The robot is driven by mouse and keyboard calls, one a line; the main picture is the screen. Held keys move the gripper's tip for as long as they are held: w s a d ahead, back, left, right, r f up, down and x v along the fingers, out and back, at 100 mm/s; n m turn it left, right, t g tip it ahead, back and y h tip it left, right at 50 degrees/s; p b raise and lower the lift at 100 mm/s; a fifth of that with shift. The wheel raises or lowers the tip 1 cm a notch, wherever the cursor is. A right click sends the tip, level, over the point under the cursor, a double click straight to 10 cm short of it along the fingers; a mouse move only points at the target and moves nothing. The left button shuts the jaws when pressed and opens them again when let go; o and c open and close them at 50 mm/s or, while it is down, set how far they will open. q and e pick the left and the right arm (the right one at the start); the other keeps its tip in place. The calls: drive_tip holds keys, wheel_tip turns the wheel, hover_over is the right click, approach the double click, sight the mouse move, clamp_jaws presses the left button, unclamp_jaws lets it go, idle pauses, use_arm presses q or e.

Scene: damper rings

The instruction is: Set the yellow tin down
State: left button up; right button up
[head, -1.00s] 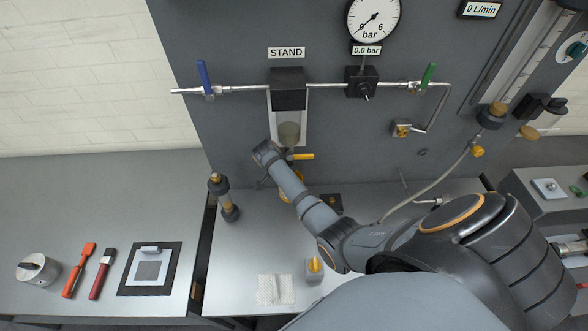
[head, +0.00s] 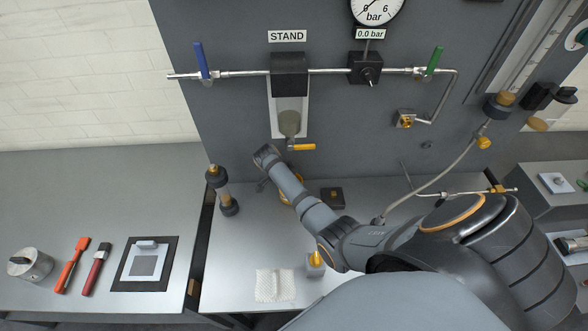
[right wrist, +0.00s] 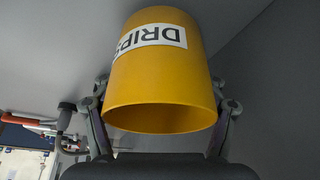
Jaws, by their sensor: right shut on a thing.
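The yellow tin (right wrist: 160,85) fills the middle of the right wrist view, with a white label reading "DRIP" upside down in that picture. My right gripper (right wrist: 160,108) is shut on it, one finger on each side. In the head view, only yellow slivers of the tin (head: 284,201) show beside my right arm, which hides the rest and most of the gripper. It is below the stand (head: 289,75), over the bench at the panel's foot. I cannot tell whether the tin touches the bench. My left gripper is not in view.
A dark-ended cylinder (head: 222,190) stands left of my right arm. A dark square block (head: 332,197) lies to its right. A white cloth (head: 275,285) and a grey block with a yellow top (head: 315,264) are nearer. A yellow-handled valve (head: 302,147) sits under the stand.

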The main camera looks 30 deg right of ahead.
drive_tip(key=shift+f, duration=0.35)
drive_tip(key=shift+f, duration=0.2)
drive_tip(key=o, duration=1.3)
drive_tip(key=shift+c, duration=0.2)
drive_tip(key=v, duration=1.2)
drive_tip(key=shift+d, duration=0.1)
clamp_jaws()
